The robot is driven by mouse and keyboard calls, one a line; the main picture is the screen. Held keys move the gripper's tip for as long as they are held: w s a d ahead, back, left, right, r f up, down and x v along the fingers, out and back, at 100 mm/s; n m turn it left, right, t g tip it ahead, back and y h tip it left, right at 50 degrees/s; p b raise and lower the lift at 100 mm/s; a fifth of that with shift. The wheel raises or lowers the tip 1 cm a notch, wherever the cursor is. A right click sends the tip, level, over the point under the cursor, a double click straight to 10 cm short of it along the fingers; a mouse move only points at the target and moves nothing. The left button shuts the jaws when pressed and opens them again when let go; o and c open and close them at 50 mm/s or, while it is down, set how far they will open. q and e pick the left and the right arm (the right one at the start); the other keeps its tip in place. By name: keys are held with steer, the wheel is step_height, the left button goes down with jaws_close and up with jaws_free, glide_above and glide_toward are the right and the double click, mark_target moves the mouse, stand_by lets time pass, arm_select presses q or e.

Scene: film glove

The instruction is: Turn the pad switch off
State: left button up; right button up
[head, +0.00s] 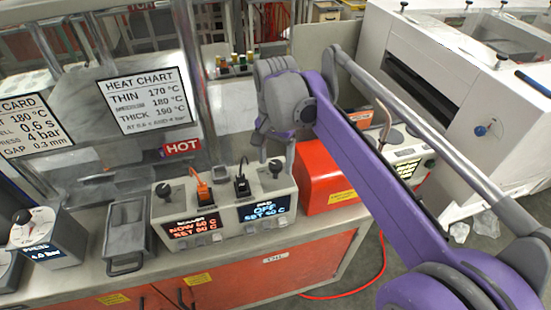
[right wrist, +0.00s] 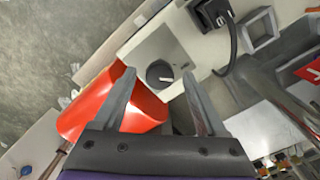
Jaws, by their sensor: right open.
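The control box (head: 222,215) stands on the bench with two displays. Its right display (head: 263,211) is blue and appears to read PAD, OFF, SET 60 C. The pad switch (head: 276,167) is a dark round knob on the right of the box top, partly hidden by my gripper. In the right wrist view the knob (right wrist: 160,73) is a grey disc with a white mark, on a pale panel between my fingertips. My right gripper (head: 273,148) is open and empty, pointing down just over the knob; contact cannot be told. My left gripper is out of view.
A red box (head: 322,180) stands close right of the control box. A black plug (head: 242,186) and an orange plug (head: 203,191) rise from the box top, with another knob (head: 163,190) at left. A grey tray (head: 128,240) lies left.

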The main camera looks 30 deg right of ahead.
mark_target(276, 164)
step_height(276, 164, up, 11)
steer(key=p, duration=0.1)
stand_by(0.4)
steer(key=shift+f, duration=0.15)
